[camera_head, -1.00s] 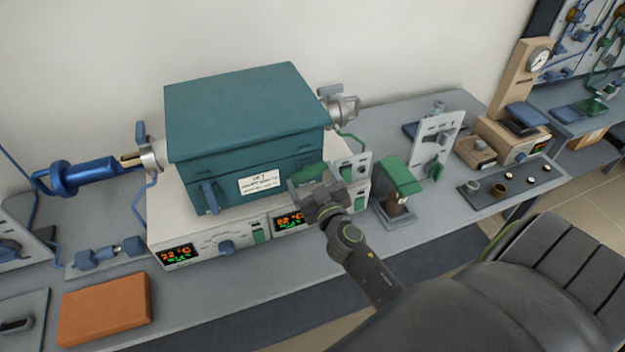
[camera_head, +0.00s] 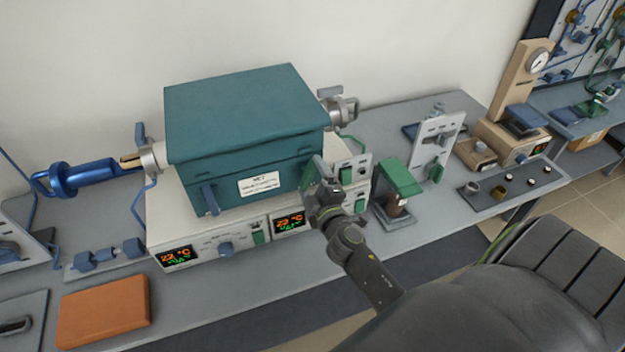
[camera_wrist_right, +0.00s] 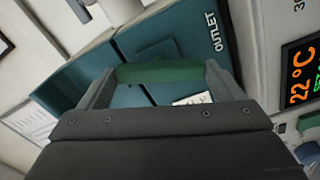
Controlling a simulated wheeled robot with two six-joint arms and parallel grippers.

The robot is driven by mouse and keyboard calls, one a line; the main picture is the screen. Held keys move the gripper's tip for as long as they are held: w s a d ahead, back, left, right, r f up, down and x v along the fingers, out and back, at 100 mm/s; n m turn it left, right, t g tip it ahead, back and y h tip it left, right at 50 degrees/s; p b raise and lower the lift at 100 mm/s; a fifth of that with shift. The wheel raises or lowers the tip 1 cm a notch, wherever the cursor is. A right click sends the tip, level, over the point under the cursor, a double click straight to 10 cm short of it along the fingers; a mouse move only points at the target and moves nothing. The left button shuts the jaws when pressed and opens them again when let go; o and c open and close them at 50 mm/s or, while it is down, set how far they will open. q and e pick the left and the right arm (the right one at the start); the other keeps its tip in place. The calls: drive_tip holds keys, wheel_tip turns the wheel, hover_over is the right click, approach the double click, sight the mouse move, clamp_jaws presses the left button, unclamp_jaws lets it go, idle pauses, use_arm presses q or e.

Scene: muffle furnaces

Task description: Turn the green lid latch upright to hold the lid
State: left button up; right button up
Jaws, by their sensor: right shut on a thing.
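The teal furnace box (camera_head: 245,130) sits on a white control unit, with its lid down. The green lid latch (camera_head: 307,174) is at the right end of its front face and stands steeply, close to upright. My right gripper (camera_head: 318,186) is shut on this latch and partly covers it. In the right wrist view the green latch (camera_wrist_right: 158,71) lies between the two fingers of my gripper (camera_wrist_right: 160,80). A blue latch (camera_head: 210,198) is at the left of the box front. My left gripper is not in view.
The white control unit (camera_head: 200,239) has lit displays, knobs and green switches below the box. A green-topped stand (camera_head: 400,179) is close on the right of my gripper. An orange block (camera_head: 103,311) lies front left. The bench front between them is clear.

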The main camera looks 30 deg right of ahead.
drive_tip(key=shift+n, duration=2.1)
drive_tip(key=shift+f, duration=0.1)
drive_tip(key=o, duration=0.8)
drive_tip(key=b+v, duration=0.2)
drive_tip(key=v, duration=1.5)
drive_tip(key=shift+s+a+b, duration=0.15)
drive_tip(key=shift+s+b, duration=0.05)
drive_tip(key=shift+b, duration=0.2)
